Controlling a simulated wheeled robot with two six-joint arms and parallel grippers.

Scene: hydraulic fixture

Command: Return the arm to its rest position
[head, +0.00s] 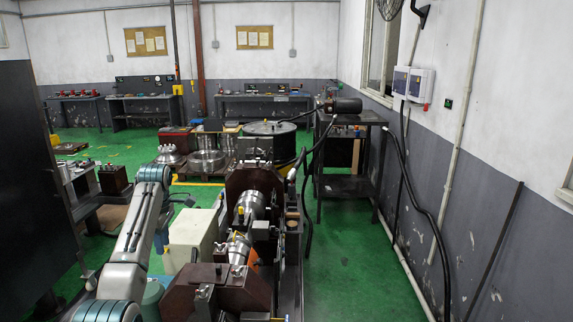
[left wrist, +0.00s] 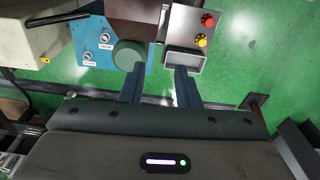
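My left arm (head: 132,235) reaches in from the lower left in the head view and bends at the top beside the pale cabinet. My left gripper (left wrist: 160,73) shows clearly in the left wrist view, with its two blue-grey fingers apart and nothing between them. Beyond the fingertips are a blue panel (left wrist: 92,62) with labelled knobs, a round green part (left wrist: 130,55), and a grey box (left wrist: 189,37) with red and yellow buttons. I cannot tell whether the fingers touch any of these. My right gripper is not in view.
The hydraulic fixture (head: 240,240) stands right of my arm, with a pale cabinet (head: 192,236) between them. A dark panel (head: 35,150) stands at the far left. A dark bench (head: 347,165) stands at the back right. Green floor (head: 350,270) is clear on the right.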

